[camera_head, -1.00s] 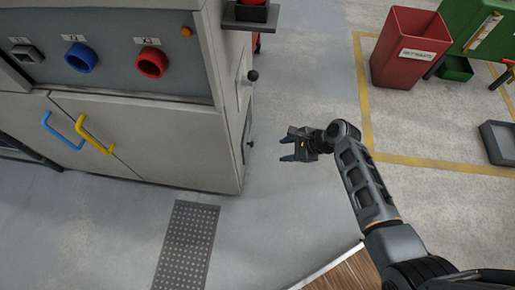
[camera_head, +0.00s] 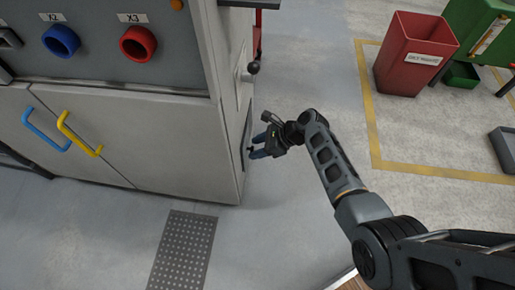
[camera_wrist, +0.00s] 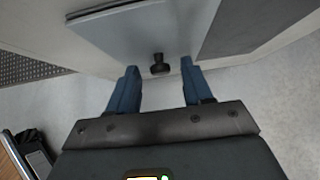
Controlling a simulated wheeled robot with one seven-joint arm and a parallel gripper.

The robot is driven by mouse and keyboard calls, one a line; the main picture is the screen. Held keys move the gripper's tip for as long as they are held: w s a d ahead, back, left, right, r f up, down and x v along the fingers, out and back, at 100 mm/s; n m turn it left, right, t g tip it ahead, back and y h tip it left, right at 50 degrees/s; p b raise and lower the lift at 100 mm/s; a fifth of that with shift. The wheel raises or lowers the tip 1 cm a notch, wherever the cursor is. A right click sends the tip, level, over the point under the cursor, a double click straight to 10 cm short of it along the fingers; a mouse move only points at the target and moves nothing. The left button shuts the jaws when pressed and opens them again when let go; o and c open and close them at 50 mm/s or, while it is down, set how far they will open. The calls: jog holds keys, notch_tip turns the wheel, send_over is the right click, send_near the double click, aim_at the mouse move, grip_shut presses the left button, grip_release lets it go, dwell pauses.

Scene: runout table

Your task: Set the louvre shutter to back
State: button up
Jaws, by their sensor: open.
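The grey cabinet's right side face carries a lever with a black ball knob (camera_head: 253,67), and lower down a narrow panel edge is seen at a steep angle. In the wrist view, a small black knob (camera_wrist: 159,64) stands out from a light grey plate (camera_wrist: 145,28). Which of these is the louvre shutter, and its setting, I cannot tell. My gripper (camera_head: 257,149) is open beside the lower part of that side face. In the wrist view its two blue fingers (camera_wrist: 159,78) lie either side of the knob, with gaps; the depth between them is unclear.
The cabinet (camera_head: 100,140) has blue (camera_head: 46,130) and yellow (camera_head: 79,134) handles on its front. A perforated floor plate (camera_head: 184,250) lies before it. A red bin (camera_head: 411,60) and a green unit (camera_head: 478,35) stand at the back right. Floor right of the cabinet is open.

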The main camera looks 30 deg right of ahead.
jog(key=shift+c, duration=0.5)
grip_shut()
